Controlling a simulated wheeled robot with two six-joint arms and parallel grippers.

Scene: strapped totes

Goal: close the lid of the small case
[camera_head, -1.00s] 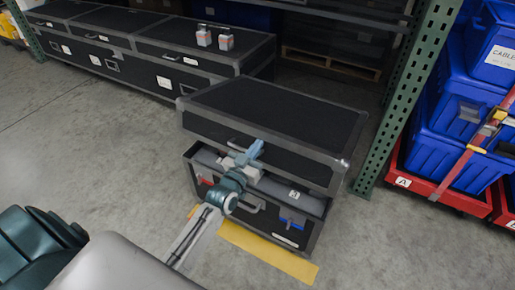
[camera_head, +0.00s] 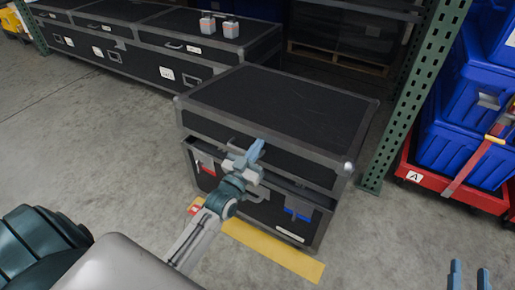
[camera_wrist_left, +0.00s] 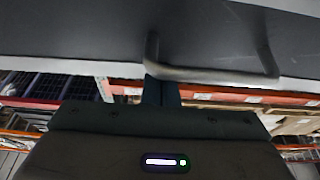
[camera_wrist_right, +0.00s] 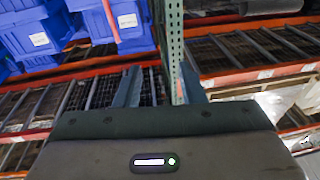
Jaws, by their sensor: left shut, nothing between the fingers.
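The small case (camera_head: 262,208) is black with grey metal edges and stands on the floor in the middle of the head view. Its lid (camera_head: 275,112) is nearly down, with a narrow dark gap above the body, widest toward the left. My left gripper (camera_head: 256,150) is shut and empty at the lid's front, close to the handle; I cannot tell if it touches. The left wrist view shows the lid's front and its metal handle (camera_wrist_left: 215,74) just above the fingers. My right gripper (camera_head: 468,275) is open and empty at the bottom right, away from the case; its spread fingers show in the right wrist view (camera_wrist_right: 160,88).
Yellow floor tape (camera_head: 275,250) runs in front of the case. A green rack post (camera_head: 408,110) stands to its right, beside blue totes (camera_head: 458,140) on a red base. Long black cases (camera_head: 150,45) stand behind left, with two small boxes (camera_head: 219,27) on top.

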